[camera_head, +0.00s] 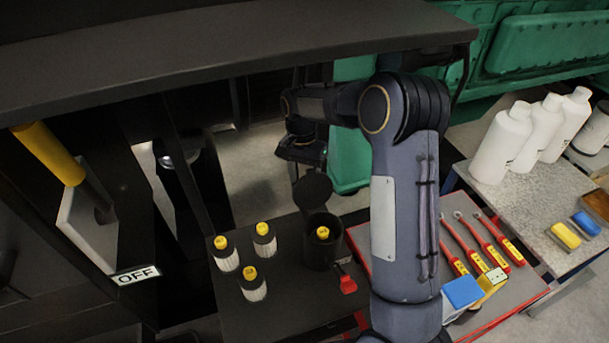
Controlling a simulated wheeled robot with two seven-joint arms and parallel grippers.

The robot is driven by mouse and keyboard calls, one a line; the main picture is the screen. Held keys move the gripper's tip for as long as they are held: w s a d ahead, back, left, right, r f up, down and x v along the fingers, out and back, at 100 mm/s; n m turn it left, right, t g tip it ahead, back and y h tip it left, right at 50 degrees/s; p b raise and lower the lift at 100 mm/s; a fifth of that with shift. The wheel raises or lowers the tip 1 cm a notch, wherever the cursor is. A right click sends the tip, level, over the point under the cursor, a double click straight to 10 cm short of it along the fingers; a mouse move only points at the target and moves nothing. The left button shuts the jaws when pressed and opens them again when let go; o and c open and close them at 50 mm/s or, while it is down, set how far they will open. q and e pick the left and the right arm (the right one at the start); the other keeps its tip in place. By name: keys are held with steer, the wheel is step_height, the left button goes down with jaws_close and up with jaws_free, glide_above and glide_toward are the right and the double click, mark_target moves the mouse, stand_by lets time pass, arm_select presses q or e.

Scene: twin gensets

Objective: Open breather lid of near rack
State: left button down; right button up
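A black round cup (320,252) stands on the dark rack top (290,308), with a yellow-topped piece (322,232) inside it. A dark round lid (313,190) stands raised at the back of the cup, leaving its mouth uncovered. One arm of mine, which looks like the right, rises from the bottom and bends over to the left. Its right gripper (302,172) hangs just behind and above the raised lid. Its fingers are dark and partly hidden, so I cannot tell whether they touch the lid or are open. My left gripper is out of view.
Several white, yellow-capped bottles (253,285) stand left of the cup, and a red tab (347,284) lies to its right. Red-handled tools (482,240) and a blue block (462,291) lie right of my arm. A dark shelf (230,40) overhangs above.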

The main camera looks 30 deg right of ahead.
steer(key=shift+d+r, duration=0.1)
steer(key=shift+r, duration=0.05)
step_height(320, 180, up, 8)
steer(key=w+b, duration=0.1)
stand_by(0.5)
steer(key=shift+d+f, duration=0.1)
steer(key=shift+f, duration=0.1)
stand_by(0.3)
